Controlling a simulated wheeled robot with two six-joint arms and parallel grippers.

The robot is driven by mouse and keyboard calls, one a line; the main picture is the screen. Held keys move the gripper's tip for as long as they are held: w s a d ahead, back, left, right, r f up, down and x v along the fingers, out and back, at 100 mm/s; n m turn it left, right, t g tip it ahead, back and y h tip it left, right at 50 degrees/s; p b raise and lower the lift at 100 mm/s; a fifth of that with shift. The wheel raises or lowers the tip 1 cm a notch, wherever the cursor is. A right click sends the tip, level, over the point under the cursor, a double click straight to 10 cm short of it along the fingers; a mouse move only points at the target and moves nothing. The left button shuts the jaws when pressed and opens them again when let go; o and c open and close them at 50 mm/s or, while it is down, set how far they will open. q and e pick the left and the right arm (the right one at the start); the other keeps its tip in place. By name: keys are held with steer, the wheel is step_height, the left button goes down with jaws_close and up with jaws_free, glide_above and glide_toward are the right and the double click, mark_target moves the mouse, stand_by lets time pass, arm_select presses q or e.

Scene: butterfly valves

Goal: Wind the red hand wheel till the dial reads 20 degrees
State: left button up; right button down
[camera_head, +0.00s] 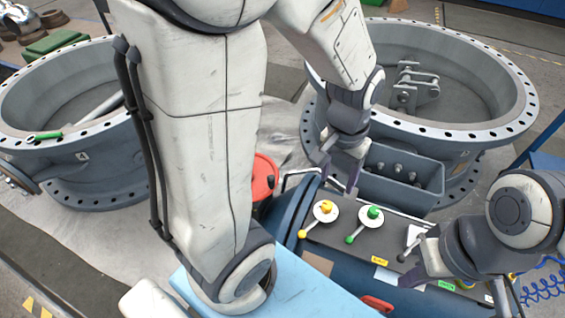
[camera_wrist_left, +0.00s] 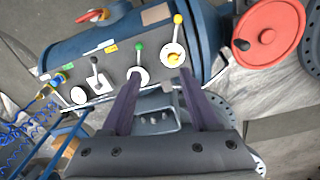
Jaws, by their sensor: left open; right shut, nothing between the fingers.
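The red hand wheel (camera_head: 264,177) is mostly hidden behind my left arm in the head view. It shows more fully in the left wrist view (camera_wrist_left: 270,33), at the upper right, with a dark knob on its rim. My left gripper (camera_head: 339,180) is open and empty beyond the lever panel, to the right of the wheel and apart from it. Its spread fingers also show in the left wrist view (camera_wrist_left: 160,76). My right gripper (camera_head: 412,262) is shut and empty by the right part of the panel. I cannot make out a degree dial or its reading.
The dark panel (camera_head: 345,237) on the blue cylinder carries a yellow lever (camera_head: 325,207), a green lever (camera_head: 371,213) and a black-handled lever (camera_head: 410,245). A grey bolt box (camera_head: 405,178) stands behind it. Large flanged rings stand left (camera_head: 70,140) and right (camera_head: 470,132).

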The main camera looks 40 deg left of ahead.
arm_select(q)
steer(key=w+a+f+n, duration=0.3)
steer(key=a+f+n, duration=0.15)
steer(key=a, duration=0.55)
steer(key=n+b, duration=0.2)
steer(key=n, duration=0.1)
glide_above(271, 176)
step_height(271, 176, down, 5)
steer(key=shift+d+f, duration=0.15)
steer(key=shift+f, duration=0.05)
steer(key=shift+f+n, duration=0.25)
steer(key=shift+f, duration=0.1)
step_height(271, 176, down, 10)
steer(key=shift+r+b, duration=0.15)
steer(key=shift+b, duration=0.9)
jaws_close()
